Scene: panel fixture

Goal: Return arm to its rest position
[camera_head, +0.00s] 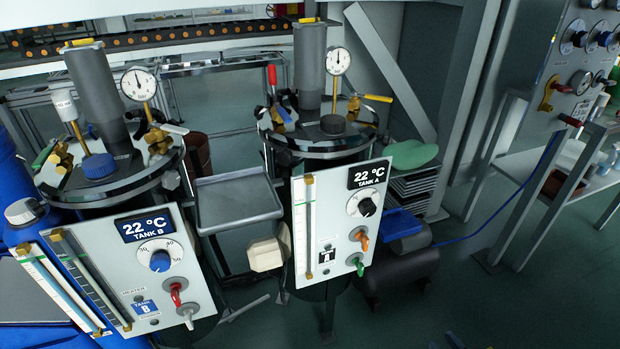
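Only small dark tips that seem to belong to my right gripper (454,342) show at the bottom edge, right of centre, over the floor. The rest of it is cut off, so I cannot tell whether it is open or shut or holds anything. It is apart from the tank panels, to the lower right of them. I do not see my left gripper. The tank A panel (340,225) stands near the middle, reading 22 °C, with a dial and an orange and a green valve handle. The tank B panel (140,262) stands at the left, also reading 22 °C.
A grey tray (238,202) sits between the two tanks, with a beige block (266,254) below it. A dark cylinder (402,277) lies right of tank A. A gauge panel (577,70) stands at the upper right. The green floor (470,310) at the lower right is largely clear.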

